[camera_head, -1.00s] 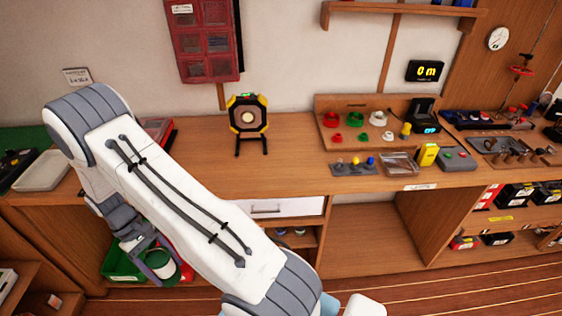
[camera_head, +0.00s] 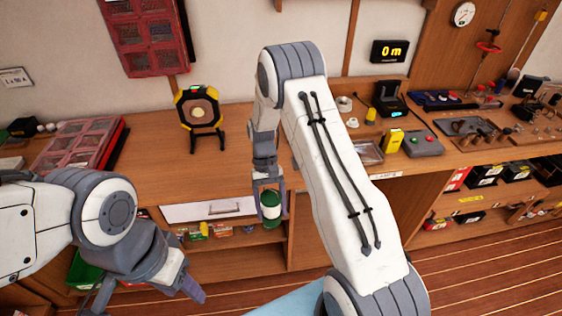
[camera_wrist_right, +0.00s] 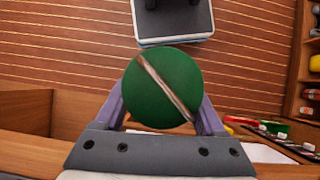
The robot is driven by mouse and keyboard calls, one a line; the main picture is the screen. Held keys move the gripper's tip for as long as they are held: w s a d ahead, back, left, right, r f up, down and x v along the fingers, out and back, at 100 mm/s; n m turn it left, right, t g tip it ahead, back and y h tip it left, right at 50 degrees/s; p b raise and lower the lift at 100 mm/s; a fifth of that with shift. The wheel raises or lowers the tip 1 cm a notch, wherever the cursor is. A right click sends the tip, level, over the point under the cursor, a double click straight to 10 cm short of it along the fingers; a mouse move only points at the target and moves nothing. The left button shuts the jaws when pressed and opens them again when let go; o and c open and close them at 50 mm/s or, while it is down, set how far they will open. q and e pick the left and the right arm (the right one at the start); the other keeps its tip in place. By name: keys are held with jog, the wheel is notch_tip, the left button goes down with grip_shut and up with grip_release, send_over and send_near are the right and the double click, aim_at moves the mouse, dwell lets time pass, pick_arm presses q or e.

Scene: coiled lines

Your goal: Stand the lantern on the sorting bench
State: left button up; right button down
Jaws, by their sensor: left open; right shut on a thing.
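A short round green thing with a pale band (camera_head: 271,198), which I take for the lantern, hangs in my right gripper (camera_head: 270,211). The gripper is shut on its sides. In the right wrist view its flat green top (camera_wrist_right: 165,88) shows, with a thin strip slanting across it between the fingers. In the head view it is roughly upright and overlaps the front of the wooden bench (camera_head: 235,165), beside the drawer; I cannot tell its exact distance from the bench. My left gripper (camera_head: 145,297) is open and empty at the lower left.
A black-and-yellow framed device (camera_head: 201,112) stands on the bench. A red compartment case (camera_head: 80,145) lies to its left. Small parts, a yellow box (camera_head: 392,140) and a grey button box (camera_head: 422,144) lie to the right. Bench top between the framed device and my right arm is clear.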

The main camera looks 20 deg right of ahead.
jog(key=w+d+r+m+t+y+b, duration=0.1)
jog(key=w+d+m+t, duration=0.1)
jog(key=w+m, duration=0.2)
jog(key=w+d+r+m+t+y+b, duration=0.1)
jog(key=w+d+m+y+b, duration=0.1)
jog(key=w+m, duration=0.3)
jog(key=w+d+m+t+y+b, duration=0.1)
jog(key=w+d+m+t, duration=0.1)
jog(key=m, duration=0.4)
jog(key=shift+w+d+r+t+y, duration=0.2)
jog(key=shift+w+d, duration=0.1)
jog(key=shift+w, duration=0.35)
jog(key=shift+w+d+r+t+y, duration=0.1)
jog(key=shift+w+d+r+y, duration=0.15)
jog(key=shift+w, duration=0.35)
jog(key=w+d+r+m+t+h+b, duration=0.3)
jog(key=w+d+r+m+t, duration=0.2)
jog(key=w+d+r+m, duration=0.6)
jog(key=shift+m, duration=0.9)
jog(key=a+f, duration=0.3)
jog(key=a, duration=0.1)
jog(key=a+f+p, duration=0.1)
jog(key=a+f, duration=0.5)
jog(key=a, duration=0.1)
jog(key=shift+w+a+f, duration=0.1)
jog(key=shift+a+f, duration=0.2)
jog(key=shift+f, duration=0.05)
jog(key=shift+f+p, duration=0.35)
jog(key=shift+f, duration=1.7)
